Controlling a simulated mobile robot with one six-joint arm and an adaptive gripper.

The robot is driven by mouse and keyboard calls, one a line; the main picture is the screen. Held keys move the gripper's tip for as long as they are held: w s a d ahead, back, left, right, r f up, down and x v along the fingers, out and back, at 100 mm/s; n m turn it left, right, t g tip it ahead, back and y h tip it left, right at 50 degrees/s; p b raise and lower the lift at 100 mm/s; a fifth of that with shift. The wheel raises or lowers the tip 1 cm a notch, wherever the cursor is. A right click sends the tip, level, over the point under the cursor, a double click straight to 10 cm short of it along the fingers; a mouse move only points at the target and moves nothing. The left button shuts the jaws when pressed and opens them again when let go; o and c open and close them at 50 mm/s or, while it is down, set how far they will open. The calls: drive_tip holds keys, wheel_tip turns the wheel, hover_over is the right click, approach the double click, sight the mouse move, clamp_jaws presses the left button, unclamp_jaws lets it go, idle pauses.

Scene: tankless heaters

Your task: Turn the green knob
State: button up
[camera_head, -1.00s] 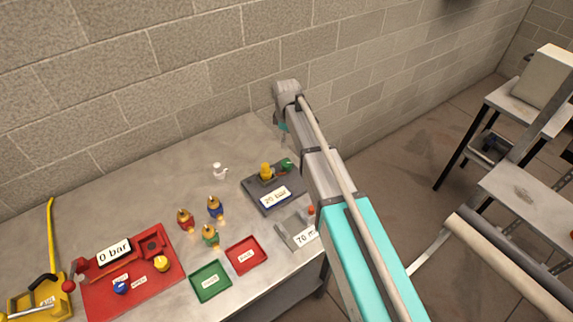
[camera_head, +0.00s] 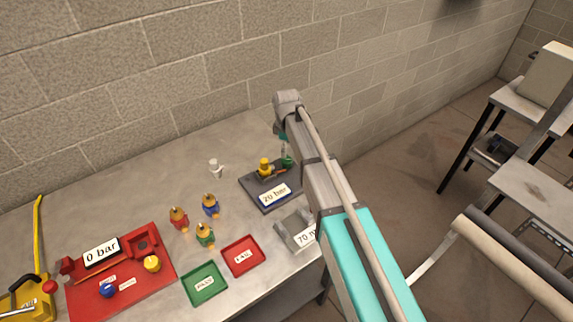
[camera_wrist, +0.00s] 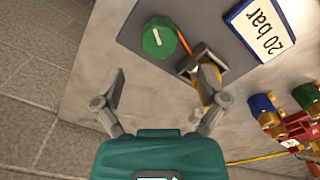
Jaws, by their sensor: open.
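The green knob (camera_wrist: 159,36) has a white mark on top and sits on the dark grey base plate (camera_wrist: 205,14) of the "20 bar" unit. In the head view the green knob (camera_head: 287,161) is at the back right of that plate, close beside my arm. My gripper (camera_wrist: 162,86) is open and empty in the wrist view. Its fingers are spread apart, and the knob lies beyond the fingertips, roughly between them in the picture and not touched. In the head view the fingers are mostly hidden behind my arm.
A yellow brass fitting (camera_head: 264,166) stands beside the knob, close to the right finger in the wrist view. The "20 bar" display (camera_head: 275,194) is on the plate's front. Several coloured valves (camera_head: 210,205), trays (camera_head: 243,256) and a red panel (camera_head: 130,285) stand left. A brick wall rises behind.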

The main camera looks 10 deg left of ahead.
sight(287, 159)
drive_tip(key=shift+f+b, duration=2.85)
drive_tip(key=shift+f, duration=0.25)
drive_tip(key=c, duration=1.1)
drive_tip(key=shift+c, duration=0.2)
